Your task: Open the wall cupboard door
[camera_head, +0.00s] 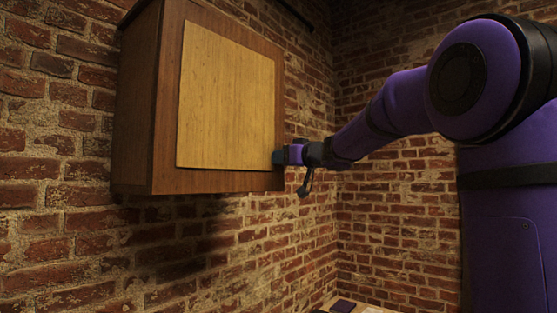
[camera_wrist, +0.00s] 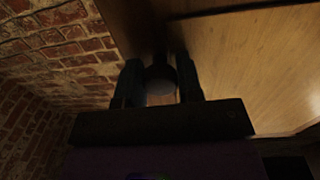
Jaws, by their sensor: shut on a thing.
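The wall cupboard (camera_head: 138,110) is a dark brown wooden box on the brick wall. Its door (camera_head: 228,95) is a lighter wood panel and looks closed or nearly so. My gripper (camera_head: 279,157) is at the door's lower right corner. In the wrist view, my gripper (camera_wrist: 160,85) has its two fingers on either side of a dark round knob (camera_wrist: 160,78) and is shut on it. The door (camera_wrist: 255,60) fills the right of that view. The knob is hidden by the gripper in the head view.
Brick walls (camera_head: 400,215) meet in a corner to the right of the cupboard. A surface with small items (camera_head: 343,305) shows at the bottom edge. The space below the cupboard and in front of the door looks free.

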